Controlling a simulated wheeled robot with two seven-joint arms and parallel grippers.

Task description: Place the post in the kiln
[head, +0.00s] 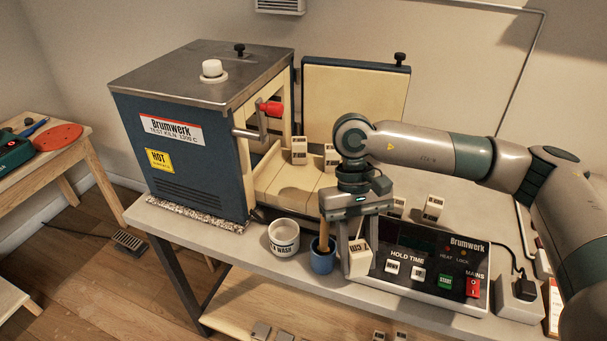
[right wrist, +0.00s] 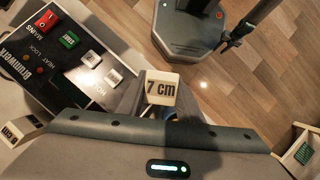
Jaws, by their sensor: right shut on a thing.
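The kiln (head: 180,135) is a blue box with a steel top at the left of the bench, its door (head: 357,105) swung open to the right. Its pale interior floor (head: 275,180) shows, with small labelled posts (head: 300,151) standing on it. My right gripper (head: 358,248) points down in front of the kiln, over the bench's front part. It is shut on a cream post (head: 360,261). The post's end, marked "7 cm", shows in the right wrist view (right wrist: 161,91); its grip area is mostly hidden there. My left gripper is not in view.
A kiln wash cup (head: 284,239) and a blue cup (head: 322,262) with a wooden-handled tool stand just left of the gripper. The controller (head: 432,270) lies to its right. More posts (head: 433,208) stand behind the controller.

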